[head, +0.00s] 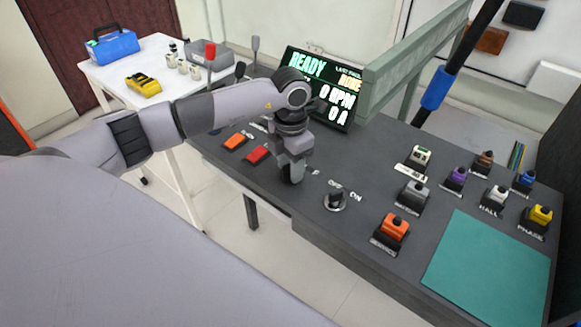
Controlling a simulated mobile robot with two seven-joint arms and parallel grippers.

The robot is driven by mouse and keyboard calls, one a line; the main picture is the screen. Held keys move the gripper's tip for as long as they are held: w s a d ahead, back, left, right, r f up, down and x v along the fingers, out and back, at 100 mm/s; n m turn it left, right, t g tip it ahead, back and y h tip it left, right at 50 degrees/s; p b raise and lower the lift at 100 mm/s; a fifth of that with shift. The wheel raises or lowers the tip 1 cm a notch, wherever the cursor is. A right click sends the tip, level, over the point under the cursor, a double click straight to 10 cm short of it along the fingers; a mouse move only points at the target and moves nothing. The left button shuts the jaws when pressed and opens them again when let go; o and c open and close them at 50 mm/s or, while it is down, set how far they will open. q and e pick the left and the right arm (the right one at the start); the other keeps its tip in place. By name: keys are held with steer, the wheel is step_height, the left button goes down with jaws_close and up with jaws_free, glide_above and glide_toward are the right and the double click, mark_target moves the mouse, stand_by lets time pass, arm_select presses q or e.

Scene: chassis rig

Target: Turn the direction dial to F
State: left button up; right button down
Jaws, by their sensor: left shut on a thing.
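My left gripper (291,176) points down at the front part of the dark grey console, left of a black knob. Its fingers are shut on the direction dial, which the gripper hides almost wholly. A small white mark shows on the panel just right of the fingers, too small to read surely. Which way the dial points cannot be seen. My right gripper is not in view.
A black OFF/ON knob (335,201) stands close to the right. Orange (235,141) and red (258,154) buttons lie to the left. The display (323,86) reads READY, 0 RPM. Several coloured connectors and a teal mat (487,268) are at the right; a white side table (125,78) stands back left.

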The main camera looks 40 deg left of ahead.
arm_select(q)
steer(key=m+b, duration=0.1)
steer(key=m, duration=0.2)
steer(key=shift+f+b, duration=0.1)
steer(key=shift+b, duration=0.2)
steer(key=shift+m+b, duration=0.5)
steer(key=shift+m, duration=0.8)
steer(key=o, duration=1.1)
steer(key=shift+c, duration=0.2)
step_height(320, 180, up, 6)
steer(key=shift+r, duration=0.7)
